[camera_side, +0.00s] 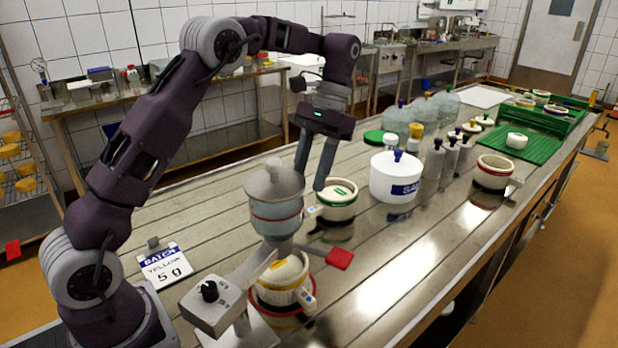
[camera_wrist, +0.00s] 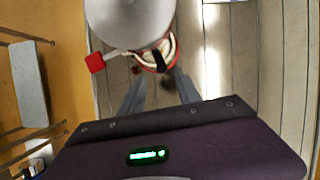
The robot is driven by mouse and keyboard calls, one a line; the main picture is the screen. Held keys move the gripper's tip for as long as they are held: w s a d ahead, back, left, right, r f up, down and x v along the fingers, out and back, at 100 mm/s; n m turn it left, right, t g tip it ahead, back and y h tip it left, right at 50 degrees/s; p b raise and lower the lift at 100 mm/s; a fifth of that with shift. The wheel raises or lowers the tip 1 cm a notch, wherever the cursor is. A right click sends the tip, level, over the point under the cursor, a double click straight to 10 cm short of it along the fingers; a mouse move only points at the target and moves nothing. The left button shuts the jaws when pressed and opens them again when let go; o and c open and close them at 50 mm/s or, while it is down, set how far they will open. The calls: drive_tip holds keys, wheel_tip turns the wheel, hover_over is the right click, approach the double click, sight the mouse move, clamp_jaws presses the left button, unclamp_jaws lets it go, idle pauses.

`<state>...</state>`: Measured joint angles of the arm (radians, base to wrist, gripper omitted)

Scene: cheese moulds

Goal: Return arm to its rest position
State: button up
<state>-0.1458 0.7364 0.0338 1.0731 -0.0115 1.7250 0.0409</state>
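My gripper (camera_side: 309,181) hangs above the steel table, fingers pointing down and apart, with nothing between them. Its fingers also show apart in the wrist view (camera_wrist: 158,84). A mould with a green band (camera_side: 337,200) stands on the table just right of the fingertips in the side view; I cannot tell if they touch. A dispenser (camera_side: 275,200) with a grey lid and red lever (camera_side: 339,259) stands nearer the side camera.
A white salt tub (camera_side: 395,178) stands right of the gripper, with several shakers (camera_side: 434,160) beyond. Another mould (camera_side: 492,173) is farther right. A green mat (camera_side: 545,151) and green crate (camera_side: 567,117) are at the far end. A batch card (camera_side: 165,264) lies near my base.

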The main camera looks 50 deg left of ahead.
drive_tip(key=s+a+r+m+t+y, duration=0.2)
drive_tip(key=s+a+r+t, duration=0.1)
drive_tip(key=s+a+r, duration=0.6)
drive_tip(key=s+d+f+t+h, duration=0.1)
drive_tip(key=s+d+f+t, duration=0.2)
drive_tip(key=s+d+t, duration=0.4)
drive_tip(key=s+d, duration=0.8)
drive_tip(key=s, duration=0.1)
drive_tip(key=shift+s+d, duration=0.2)
drive_tip(key=shift+d, duration=0.15)
